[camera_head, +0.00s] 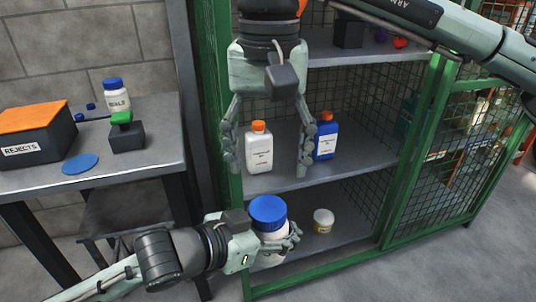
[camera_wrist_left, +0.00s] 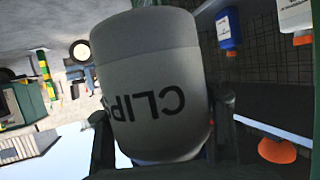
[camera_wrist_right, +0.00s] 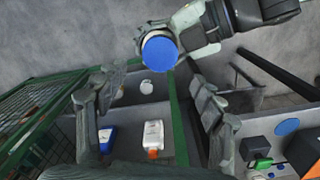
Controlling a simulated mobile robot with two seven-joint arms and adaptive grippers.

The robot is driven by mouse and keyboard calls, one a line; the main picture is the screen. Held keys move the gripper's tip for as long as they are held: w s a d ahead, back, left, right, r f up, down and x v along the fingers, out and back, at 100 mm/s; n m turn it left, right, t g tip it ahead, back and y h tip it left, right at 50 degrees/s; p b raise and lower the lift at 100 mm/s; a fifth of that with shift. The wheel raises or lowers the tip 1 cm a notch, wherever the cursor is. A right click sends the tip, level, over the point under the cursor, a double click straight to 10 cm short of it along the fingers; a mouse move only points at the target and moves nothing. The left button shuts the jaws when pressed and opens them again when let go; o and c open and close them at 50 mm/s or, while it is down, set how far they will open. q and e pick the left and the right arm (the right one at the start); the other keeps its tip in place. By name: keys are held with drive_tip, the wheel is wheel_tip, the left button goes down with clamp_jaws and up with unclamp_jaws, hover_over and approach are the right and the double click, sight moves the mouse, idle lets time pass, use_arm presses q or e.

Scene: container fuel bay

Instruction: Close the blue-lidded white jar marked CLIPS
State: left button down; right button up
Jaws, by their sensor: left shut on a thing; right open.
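The white CLIPS jar (camera_head: 272,248) is in my left gripper (camera_head: 290,240), low in front of the cabinet. Its black lettering shows upside down in the left wrist view (camera_wrist_left: 155,90). Its blue lid (camera_head: 268,211) is on top; it also shows from above in the right wrist view (camera_wrist_right: 159,54). I cannot tell how tightly the lid sits. My left gripper's fingers are shut around the jar body. My right gripper (camera_head: 266,168) points down, open and empty, above the jar and apart from the lid.
A green-framed mesh cabinet holds a white bottle (camera_head: 259,150), a blue bottle (camera_head: 326,138) and a small white tub (camera_head: 323,221). On the left table (camera_head: 155,145) stand a REJECTS box (camera_head: 35,138), a SEALS jar (camera_head: 116,100), a dark block with green top (camera_head: 126,136) and a blue disc (camera_head: 80,163).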

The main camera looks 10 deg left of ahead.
sight(268, 207)
drive_tip(key=shift+f, duration=0.1)
drive_tip(key=shift+f, duration=3.95)
drive_tip(key=shift+c, duration=0.2)
drive_tip(key=c, duration=1.2)
drive_tip(key=shift+o, duration=0.2)
drive_tip(key=m, duration=0.7)
drive_tip(key=shift+m, duration=0.3)
drive_tip(key=m, duration=0.9)
